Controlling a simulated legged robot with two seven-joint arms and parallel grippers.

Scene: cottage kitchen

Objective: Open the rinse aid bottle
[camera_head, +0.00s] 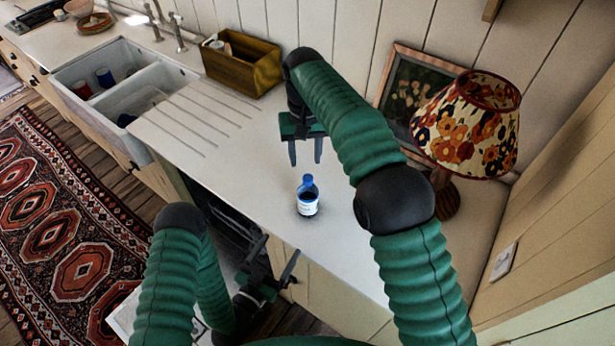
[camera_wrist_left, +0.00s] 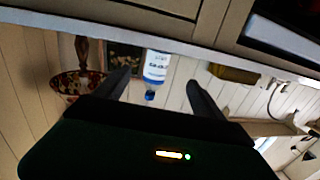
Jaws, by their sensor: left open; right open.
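The rinse aid bottle (camera_head: 307,201) stands upright on the white counter (camera_head: 240,190), near its front edge. It has a blue cap (camera_head: 307,181) and a white label. My right gripper (camera_head: 305,160) is open and empty, pointing down just behind and above the bottle, apart from it. My left gripper (camera_head: 278,248) is open and empty, low in front of the counter edge, below and left of the bottle. In the upside-down left wrist view the bottle (camera_wrist_left: 156,66) appears beyond and between the open left fingers, cap downward in the picture.
A patterned lamp (camera_head: 466,125) and a framed picture (camera_head: 408,88) stand at the right back. A wooden box (camera_head: 240,66) stands against the wall. A double sink (camera_head: 120,85) holding cups is at the left. Counter around the bottle is clear.

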